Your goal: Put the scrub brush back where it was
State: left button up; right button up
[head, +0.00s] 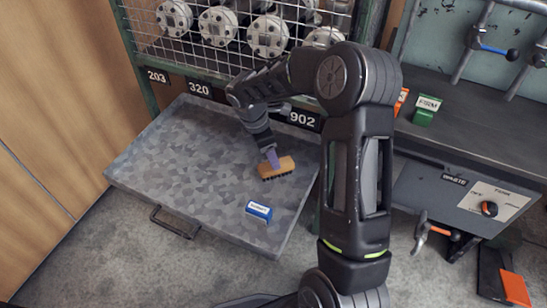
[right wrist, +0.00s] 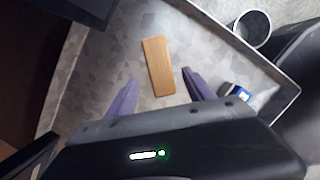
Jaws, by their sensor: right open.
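The scrub brush (head: 278,169) has a tan wooden back and dark bristles. It rests bristles down on the grey metal tray (head: 170,170) that is pulled out under the wire rack. My right gripper (head: 271,157) reaches down at the brush, its purple fingers at the brush's far edge in the head view. In the right wrist view the gripper (right wrist: 161,93) is open, and the brush (right wrist: 158,66) lies ahead between the lines of its fingers, not clamped. My left gripper is not in view.
Flanged pipes (head: 218,25) fill the rack behind. A bench with a green block (head: 426,110) stands at the right. The tray's left half is clear.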

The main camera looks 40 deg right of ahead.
jog(key=p+v, duration=0.1)
jog(key=v, duration=0.4)
jog(key=shift+w+a+r, duration=0.1)
jog(key=shift+r, duration=0.25)
